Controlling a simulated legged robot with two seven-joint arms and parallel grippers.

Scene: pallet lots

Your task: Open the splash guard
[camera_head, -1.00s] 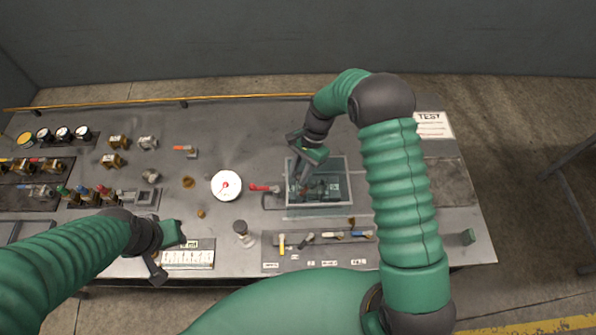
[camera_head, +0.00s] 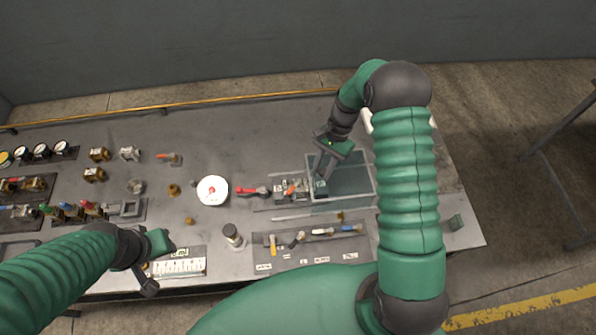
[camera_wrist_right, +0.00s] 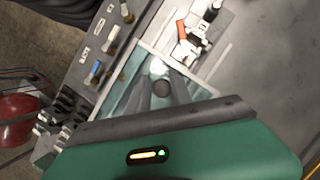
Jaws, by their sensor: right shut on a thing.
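The splash guard (camera_head: 350,188) is a clear, pale-framed box cover on the bench, right of centre in the head view. Its left part is beside an orange-handled valve (camera_head: 292,188), which lies uncovered. My right gripper (camera_head: 321,184) reaches down at the guard's left part and is shut on it. In the right wrist view the guard (camera_wrist_right: 132,75) lies under my fingers, with a dark round knob (camera_wrist_right: 160,88) between them. Exactly how the fingers meet the knob is hard to see. My left gripper (camera_head: 152,264) is over the bench's front left, away from the guard; its jaw gap is unclear.
A front panel (camera_head: 315,252) holds several small levers. Gauges and valves fill the bench's left.

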